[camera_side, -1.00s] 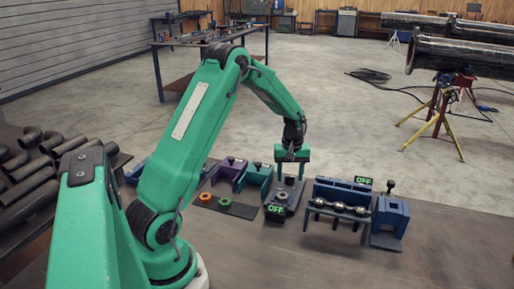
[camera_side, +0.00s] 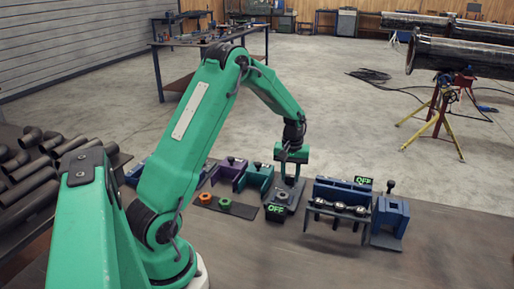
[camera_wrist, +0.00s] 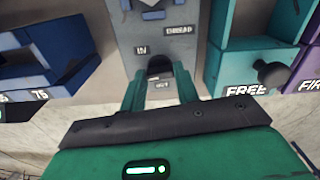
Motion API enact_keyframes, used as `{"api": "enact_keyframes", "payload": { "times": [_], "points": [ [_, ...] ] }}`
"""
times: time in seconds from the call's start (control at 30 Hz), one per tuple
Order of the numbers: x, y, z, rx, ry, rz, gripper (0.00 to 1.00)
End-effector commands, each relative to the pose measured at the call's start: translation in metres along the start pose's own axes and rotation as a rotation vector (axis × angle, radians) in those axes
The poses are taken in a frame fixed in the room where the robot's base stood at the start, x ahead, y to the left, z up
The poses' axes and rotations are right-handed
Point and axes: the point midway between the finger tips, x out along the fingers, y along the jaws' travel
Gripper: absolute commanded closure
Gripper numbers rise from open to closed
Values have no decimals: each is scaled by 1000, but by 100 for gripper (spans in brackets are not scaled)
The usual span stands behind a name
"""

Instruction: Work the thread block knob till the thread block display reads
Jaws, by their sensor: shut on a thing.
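The thread block is a grey block (camera_wrist: 125,40) marked THREAD, IN and OUT in the wrist view. It stands on the bench below my gripper in the side view, and its front display (camera_side: 275,209) reads OFF in green. The dark thread block knob (camera_wrist: 159,66) sits between the IN and OUT marks. My gripper (camera_wrist: 160,88) is shut on the knob, one green finger on each side of it. In the side view my gripper (camera_side: 290,180) points straight down over the block. The fingers partly hide the knob.
A teal block (camera_wrist: 262,60) marked FREE and a purple block (camera_wrist: 308,70) stand close beside. A blue fixture (camera_side: 343,190) with a second OFF display (camera_side: 363,181) stands to the right. Orange (camera_side: 205,197) and green (camera_side: 225,203) rings lie to the left.

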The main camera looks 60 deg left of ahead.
Motion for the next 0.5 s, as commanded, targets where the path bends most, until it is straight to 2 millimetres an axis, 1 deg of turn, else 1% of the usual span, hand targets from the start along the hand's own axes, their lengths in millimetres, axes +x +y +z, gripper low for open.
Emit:
{"api": "enact_keyframes", "payload": {
  "times": [0.5],
  "points": [
    [-1,0,0,480,0,0,92]
  ]
}}
